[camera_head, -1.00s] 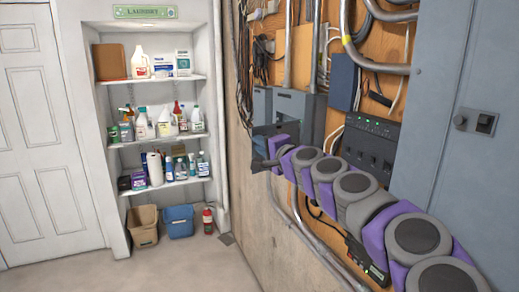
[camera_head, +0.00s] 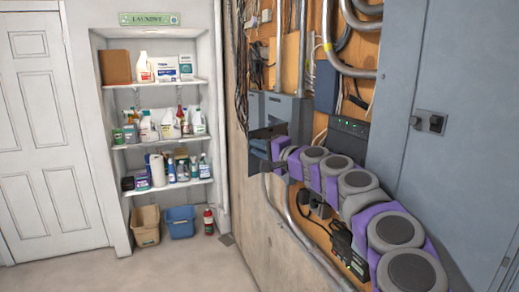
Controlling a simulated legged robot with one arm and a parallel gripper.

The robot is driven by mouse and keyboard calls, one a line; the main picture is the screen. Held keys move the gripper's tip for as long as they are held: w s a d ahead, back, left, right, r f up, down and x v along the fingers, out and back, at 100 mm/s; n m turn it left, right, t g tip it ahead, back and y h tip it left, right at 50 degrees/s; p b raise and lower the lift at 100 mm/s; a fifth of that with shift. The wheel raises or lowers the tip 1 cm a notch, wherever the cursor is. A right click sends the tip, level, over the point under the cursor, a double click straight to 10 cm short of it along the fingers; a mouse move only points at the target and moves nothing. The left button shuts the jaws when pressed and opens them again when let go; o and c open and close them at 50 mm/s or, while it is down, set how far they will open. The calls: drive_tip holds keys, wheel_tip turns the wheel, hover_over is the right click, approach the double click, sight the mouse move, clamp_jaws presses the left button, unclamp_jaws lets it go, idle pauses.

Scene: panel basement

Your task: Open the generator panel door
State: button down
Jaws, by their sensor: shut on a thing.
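The generator panel appears to be one of the grey boxes (camera_head: 286,108) on the plywood wall, right of centre. A dark blue-grey flap or opening (camera_head: 267,132) shows at its lower part, just above my gripper. I take this to be the panel door, but its angle is hard to tell at this size. My gripper (camera_head: 259,153) is at the far end of my purple and grey arm, at the lower left of the box. It is shut on the panel door. The fingertips and the exact grip point are small and partly hidden by my wrist.
A large grey cabinet (camera_head: 425,140) stands close on the right. A black unit (camera_head: 347,139) and a metal conduit (camera_head: 292,212) lie close to my arm. Shelves of bottles (camera_head: 160,134), bins (camera_head: 180,222) and a fire extinguisher (camera_head: 208,221) stand at the back. The floor at left is clear.

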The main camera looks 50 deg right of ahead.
drive_tip(key=c, duration=1.5)
unclamp_jaws()
drive_tip(key=shift+c, duration=0.2)
drive_tip(key=o, duration=0.4)
drive_tip(key=shift+w+d+f, duration=0.1)
drive_tip(key=shift+d+f, duration=0.05)
drive_tip(key=shift+d, duration=0.15)
drive_tip(key=shift+o, duration=0.2)
drive_tip(key=shift+a, duration=0.1)
